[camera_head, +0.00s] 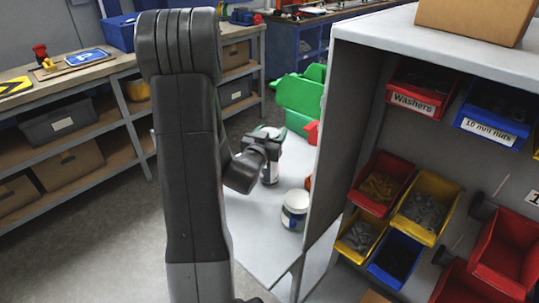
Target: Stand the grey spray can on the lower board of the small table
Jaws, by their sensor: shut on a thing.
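My gripper (264,148) is shut on the grey spray can (270,170), beyond my dark arm. The can looks upright, with a dark band on its side; the gripper hides part of it. Whether its base touches the surface below cannot be told. Below and around it is a pale grey top (258,240), which seems to be the small table. A lower board cannot be made out clearly, as the cabinet side and my arm cover much of this area.
A white tub (294,210) with a dark label stands on the pale top, close to the can. Green bins (302,97) stand behind. A tall cabinet (345,130) with bins blocks the right. A workbench (70,72) with shelves is at left. Grey floor lies between.

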